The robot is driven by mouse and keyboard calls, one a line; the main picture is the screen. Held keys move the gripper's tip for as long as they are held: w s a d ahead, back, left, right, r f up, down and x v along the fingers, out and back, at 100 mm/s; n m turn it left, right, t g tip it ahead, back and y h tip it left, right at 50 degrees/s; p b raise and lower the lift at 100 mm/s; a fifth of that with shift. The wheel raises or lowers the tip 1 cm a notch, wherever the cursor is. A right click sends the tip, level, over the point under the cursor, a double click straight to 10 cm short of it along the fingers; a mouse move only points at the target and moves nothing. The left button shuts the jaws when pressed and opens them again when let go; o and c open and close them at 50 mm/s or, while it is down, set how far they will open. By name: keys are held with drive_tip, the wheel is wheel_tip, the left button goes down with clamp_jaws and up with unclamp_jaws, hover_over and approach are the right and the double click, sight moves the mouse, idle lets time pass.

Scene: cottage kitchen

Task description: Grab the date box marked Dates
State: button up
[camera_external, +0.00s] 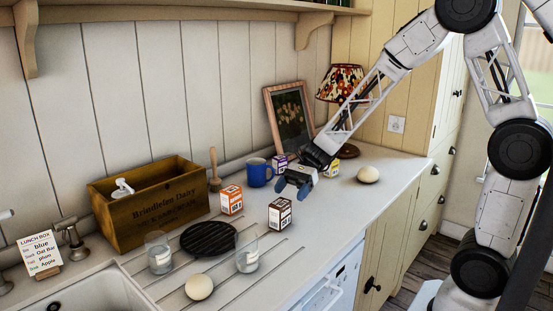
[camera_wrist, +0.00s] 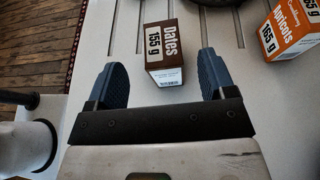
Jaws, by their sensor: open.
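The Dates box (camera_wrist: 167,48) is brown and white with "Dates 155 g" on it. In the wrist view it lies between and just beyond the fingertips of my gripper (camera_wrist: 161,75), which is open. In the external view the brown-and-white box (camera_external: 280,213) stands on the counter near the front edge. My gripper (camera_external: 295,188) is above and behind it there, apart from it. The jaws hold nothing.
An orange Apricots box (camera_wrist: 293,42) is to the right in the wrist view. The counter's front edge is close.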

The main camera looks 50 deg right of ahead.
sight(281, 204)
drive_tip(key=shift+a+f, duration=0.1)
drive_tip(key=shift+a, duration=0.15)
drive_tip(key=shift+x, duration=2.6)
drive_tip(key=c, duration=1.1)
drive_tip(key=shift+r, duration=4.95)
